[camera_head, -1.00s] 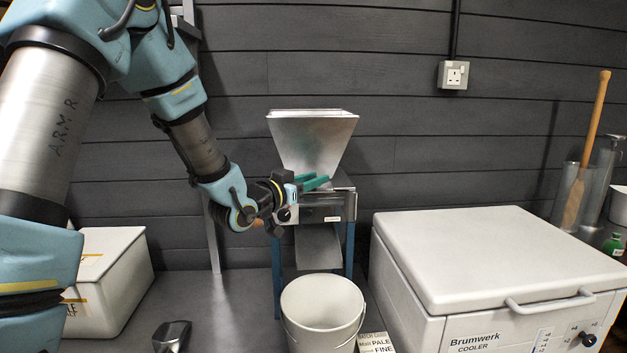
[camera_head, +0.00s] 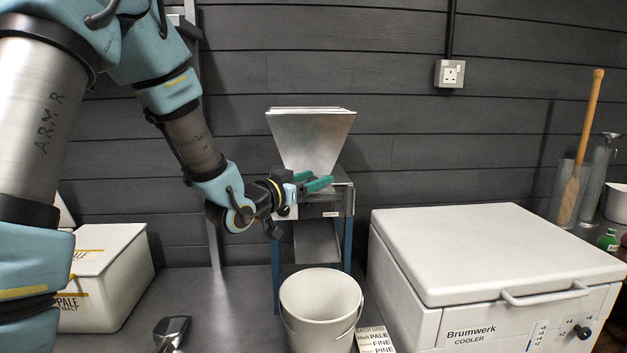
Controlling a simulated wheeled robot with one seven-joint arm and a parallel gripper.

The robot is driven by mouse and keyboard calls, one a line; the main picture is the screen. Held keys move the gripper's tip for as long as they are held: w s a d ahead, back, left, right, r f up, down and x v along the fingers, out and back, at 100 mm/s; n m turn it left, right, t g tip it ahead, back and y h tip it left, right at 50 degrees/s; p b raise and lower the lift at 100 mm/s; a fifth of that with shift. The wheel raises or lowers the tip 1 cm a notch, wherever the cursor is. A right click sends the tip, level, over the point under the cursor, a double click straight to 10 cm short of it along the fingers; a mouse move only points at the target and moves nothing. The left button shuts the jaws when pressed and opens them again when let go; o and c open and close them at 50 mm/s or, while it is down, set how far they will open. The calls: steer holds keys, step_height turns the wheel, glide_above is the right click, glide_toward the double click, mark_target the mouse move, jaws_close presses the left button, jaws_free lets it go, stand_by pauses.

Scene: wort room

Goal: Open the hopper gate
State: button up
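The metal hopper (camera_head: 310,138) is a silver funnel on top of a mill on a blue-legged stand (camera_head: 347,240), against the back wall. My gripper (camera_head: 318,183) has teal fingers just below the hopper, at the front of the mill body. They overlap the mill in this view, and I cannot tell whether they touch it. The fingers lie close together; whether they hold anything is unclear. I cannot make out the gate, which may be hidden behind the fingers. A metal chute (camera_head: 317,243) slopes down below the mill.
A white bucket (camera_head: 320,305) stands under the chute, with a card (camera_head: 375,340) beside it. A large white cooler (camera_head: 500,255) fills the right side. A white malt box (camera_head: 110,275) and a metal scoop (camera_head: 172,332) are at the left.

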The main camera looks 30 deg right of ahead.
steer(key=b+v, duration=0.1)
steer(key=v, duration=0.9)
steer(key=shift+a+b, duration=0.35)
steer(key=shift+a, duration=0.05)
steer(key=shift+s, duration=0.15)
steer(key=w+a+f+n+t+y+p, duration=0.1)
steer(key=w+a+f+n+y+p, duration=0.25)
steer(key=a+y, duration=0.45)
steer(key=w+a+f+n+t+y+p, duration=0.1)
steer(key=w+a+f+n+y+p, duration=0.25)
steer(key=a, duration=0.95)
steer(key=s+a+r+n+g+y+p, duration=0.2)
steer(key=s+a+n+g+y, duration=0.3)
steer(key=s+a, duration=0.6)
steer(key=shift+a+n+g+p, duration=0.4)
steer(key=shift+a+g, duration=0.1)
steer(key=shift+g, duration=0.3)
